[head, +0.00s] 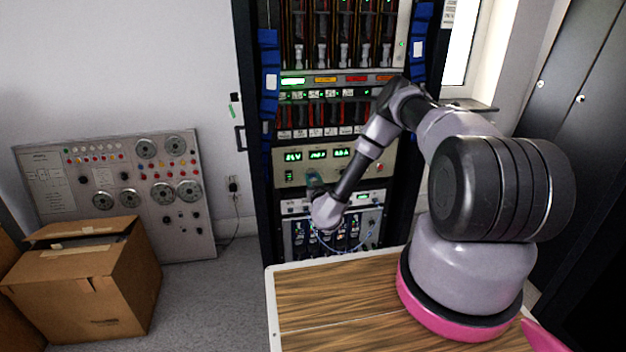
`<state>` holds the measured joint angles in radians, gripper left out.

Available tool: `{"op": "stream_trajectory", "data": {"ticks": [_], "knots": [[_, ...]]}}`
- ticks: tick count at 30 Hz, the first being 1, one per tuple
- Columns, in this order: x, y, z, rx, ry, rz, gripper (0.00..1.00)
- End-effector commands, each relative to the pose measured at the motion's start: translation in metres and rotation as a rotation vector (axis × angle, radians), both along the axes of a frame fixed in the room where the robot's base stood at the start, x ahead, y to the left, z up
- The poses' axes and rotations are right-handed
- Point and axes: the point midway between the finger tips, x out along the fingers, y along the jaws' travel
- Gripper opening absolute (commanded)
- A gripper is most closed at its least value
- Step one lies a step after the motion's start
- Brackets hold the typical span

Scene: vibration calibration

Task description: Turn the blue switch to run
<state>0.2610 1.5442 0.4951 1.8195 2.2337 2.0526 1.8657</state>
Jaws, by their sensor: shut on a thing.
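My gripper (315,180) reaches up from the wrist to the front of the pale panel (290,170) with green number displays, in the middle of the rack. It is small and dark teal in this view. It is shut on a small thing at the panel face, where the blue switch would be. The switch itself is hidden behind the gripper and wrist, so its setting cannot be read.
A cardboard box (95,290) and a grey panel with dials (120,190) are at left. Blue cables (345,250) hang below my wrist. Dark cabinets (575,90) are at right.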

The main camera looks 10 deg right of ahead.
Motion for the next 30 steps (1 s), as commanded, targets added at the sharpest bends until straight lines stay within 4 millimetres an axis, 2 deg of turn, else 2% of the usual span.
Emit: {"op": "stream_trajectory", "data": {"ticks": [8, 30], "knots": [[-0.0001, -0.0012, -0.0008, -0.184, 0.002, -0.004, 0.00], [0.0000, 0.0027, -0.0018, -0.889, 0.001, 0.000, 0.00]]}}
